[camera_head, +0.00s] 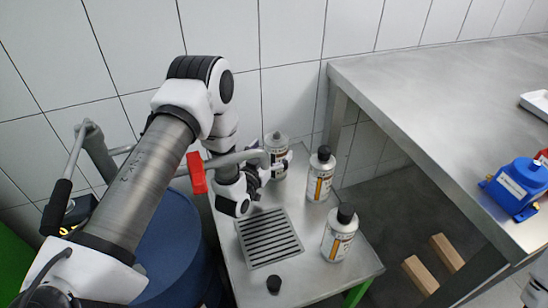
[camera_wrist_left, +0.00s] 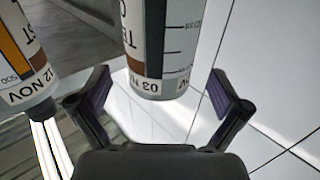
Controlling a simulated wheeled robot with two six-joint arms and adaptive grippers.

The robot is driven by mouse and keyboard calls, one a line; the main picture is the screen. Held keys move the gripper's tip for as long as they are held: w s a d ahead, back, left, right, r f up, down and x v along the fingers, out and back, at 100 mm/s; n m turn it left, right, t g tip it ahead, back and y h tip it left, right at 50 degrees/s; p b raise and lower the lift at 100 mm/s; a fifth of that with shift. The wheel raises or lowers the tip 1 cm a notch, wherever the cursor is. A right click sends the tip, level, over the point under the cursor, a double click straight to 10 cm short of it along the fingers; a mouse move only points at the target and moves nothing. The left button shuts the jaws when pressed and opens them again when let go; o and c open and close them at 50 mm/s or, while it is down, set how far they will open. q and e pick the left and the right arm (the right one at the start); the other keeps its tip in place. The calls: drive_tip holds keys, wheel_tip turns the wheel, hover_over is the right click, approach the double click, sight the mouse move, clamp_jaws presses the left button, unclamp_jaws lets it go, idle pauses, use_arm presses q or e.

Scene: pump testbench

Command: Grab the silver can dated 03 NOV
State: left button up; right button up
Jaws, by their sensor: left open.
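The silver can dated 03 NOV (camera_wrist_left: 160,45) fills the middle of the left wrist view, upside down, with "03 N" readable on its label. In the head view the back can (camera_head: 275,150), with a grey cap, stands upright near the wall and is partly hidden by my left gripper. My left gripper (camera_head: 277,168) is open at this can. In the left wrist view its two fingers (camera_wrist_left: 160,88) stand apart on either side of the can, with visible gaps. My right gripper is not in view.
A can marked 12 NOV (camera_wrist_left: 25,60) is close by in the left wrist view. Two black-capped cans (camera_head: 320,175) (camera_head: 339,235) stand on the small table, beside a drain grate (camera_head: 268,238) and a loose black cap (camera_head: 273,284). A pipe with a red handle (camera_head: 196,173) runs beside my arm.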

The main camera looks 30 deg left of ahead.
use_arm(q)
drive_tip(key=w, duration=0.3)
drive_tip(key=c, duration=1.9)
